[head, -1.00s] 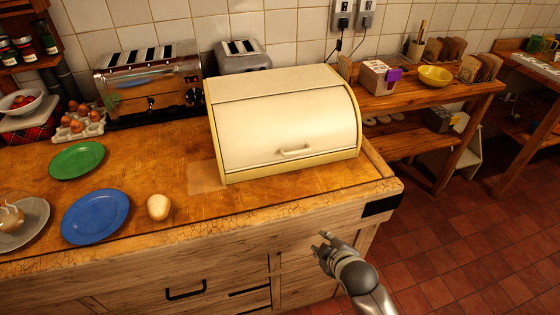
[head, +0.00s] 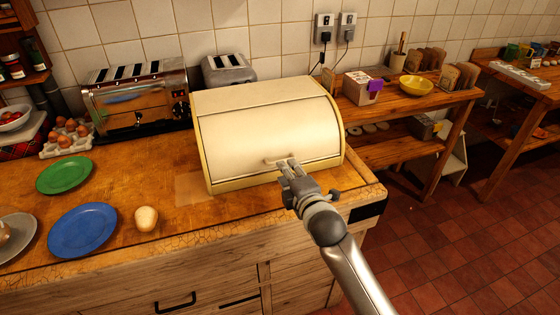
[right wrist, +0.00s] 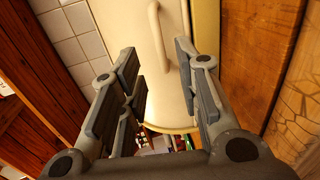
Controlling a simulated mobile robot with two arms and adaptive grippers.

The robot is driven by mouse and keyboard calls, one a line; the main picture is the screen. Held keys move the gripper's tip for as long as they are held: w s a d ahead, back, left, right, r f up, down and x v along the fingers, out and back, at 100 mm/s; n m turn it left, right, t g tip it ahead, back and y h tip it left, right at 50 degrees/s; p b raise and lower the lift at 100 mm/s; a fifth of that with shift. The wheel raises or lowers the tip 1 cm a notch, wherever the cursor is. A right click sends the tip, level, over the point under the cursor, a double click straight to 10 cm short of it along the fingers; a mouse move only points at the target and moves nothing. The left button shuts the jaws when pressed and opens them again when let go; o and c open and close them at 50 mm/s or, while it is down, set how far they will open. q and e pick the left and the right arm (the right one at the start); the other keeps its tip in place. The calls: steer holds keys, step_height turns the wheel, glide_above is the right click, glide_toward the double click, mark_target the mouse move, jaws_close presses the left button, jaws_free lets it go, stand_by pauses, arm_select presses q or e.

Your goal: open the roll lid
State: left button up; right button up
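The cream bread box with its roll lid (head: 260,130) stands on the wooden counter, and the lid is shut. Its light bar handle (head: 272,160) is low on the lid's front. The handle also shows in the right wrist view (right wrist: 155,35), between and beyond my fingertips. My right gripper (head: 287,166) is at the lid's front, by the handle's right end, which it partly hides. Its fingers are apart and empty in the right wrist view (right wrist: 156,58). Whether they touch the lid I cannot tell. My left gripper is not in view.
A toaster (head: 140,105) and a grey toaster (head: 228,70) stand behind and left of the box. A green plate (head: 64,174), a blue plate (head: 82,230) and a potato-like item (head: 146,219) lie on the counter at left. Open floor (head: 440,250) lies right.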

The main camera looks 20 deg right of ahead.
mark_target(273, 139)
steer(key=x, duration=0.7)
steer(key=shift+w+f+p, duration=0.1)
steer(key=shift+w+p, duration=0.1)
steer(key=shift+p, duration=0.1)
steer(key=shift+c, duration=0.4)
jaws_close()
